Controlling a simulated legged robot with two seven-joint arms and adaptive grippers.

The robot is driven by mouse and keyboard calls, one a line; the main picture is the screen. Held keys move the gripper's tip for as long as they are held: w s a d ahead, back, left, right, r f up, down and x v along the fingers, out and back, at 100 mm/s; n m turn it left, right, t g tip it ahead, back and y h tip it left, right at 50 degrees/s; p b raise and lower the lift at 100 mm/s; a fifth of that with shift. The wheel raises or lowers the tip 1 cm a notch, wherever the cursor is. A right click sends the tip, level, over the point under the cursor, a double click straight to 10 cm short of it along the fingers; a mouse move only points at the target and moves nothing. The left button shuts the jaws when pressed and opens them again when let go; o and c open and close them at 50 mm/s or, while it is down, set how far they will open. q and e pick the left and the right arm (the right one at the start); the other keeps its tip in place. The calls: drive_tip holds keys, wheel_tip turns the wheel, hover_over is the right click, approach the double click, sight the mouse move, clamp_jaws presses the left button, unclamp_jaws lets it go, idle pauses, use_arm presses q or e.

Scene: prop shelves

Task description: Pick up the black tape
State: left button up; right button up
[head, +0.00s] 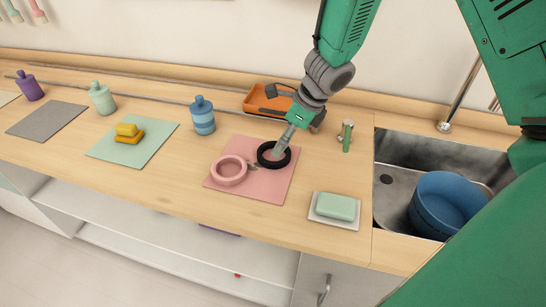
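The black tape (261,157) is a ring lying on a pink mat (270,191) on the wooden counter. A pink tape ring (229,180) lies on the same mat, just left of it. My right gripper (281,148) reaches down from above, its pale tip over the ring's opening and upper right side. I cannot tell whether it touches the tape or how far its fingers are apart. The gripper hides part of the ring. My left gripper is not in view.
An orange tray (250,101) sits behind the gripper. The sink (390,160) with a blue pot (447,205) is right.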

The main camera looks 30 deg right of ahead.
drive_tip(key=x, duration=0.6)
drive_tip(key=shift+a+b, duration=0.15)
drive_tip(key=shift+b, duration=0.25)
drive_tip(key=shift+s+r, duration=0.1)
drive_tip(key=c, duration=1.3)
